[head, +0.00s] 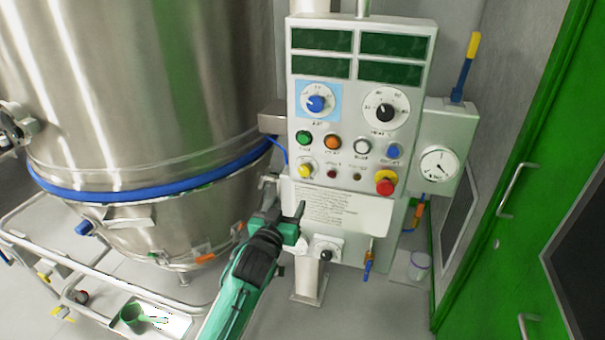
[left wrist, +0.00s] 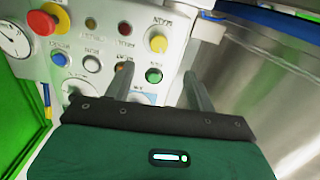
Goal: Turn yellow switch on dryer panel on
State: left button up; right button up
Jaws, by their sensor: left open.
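The dryer panel (head: 350,150) is a pale upright box on a post beside the steel dryer. The yellow switch (head: 305,171) is a small knob at the lower left of the panel, below the green button. In the left wrist view the yellow switch (left wrist: 158,43) shows beyond the fingers, on a white round plate. My left gripper (head: 287,212) is below and slightly left of the switch, apart from it, in front of the lower panel. Its two fingers (left wrist: 160,82) are spread with nothing between them. My right gripper is not in view.
The steel dryer vessel (head: 150,90) stands left. A green door (head: 530,170) stands right.

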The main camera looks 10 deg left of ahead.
aim_at(304, 172)
pick_arm(q)
jog(key=w+p, duration=0.1)
jog(key=w, duration=0.3)
jog(key=w+p, duration=0.1)
jog(key=w, duration=0.4)
jog(key=w+p, duration=0.1)
jog(key=w, duration=0.3)
jog(key=shift+w+d+r, duration=0.35)
jog(key=shift+w+d, duration=0.05)
jog(key=c, duration=1)
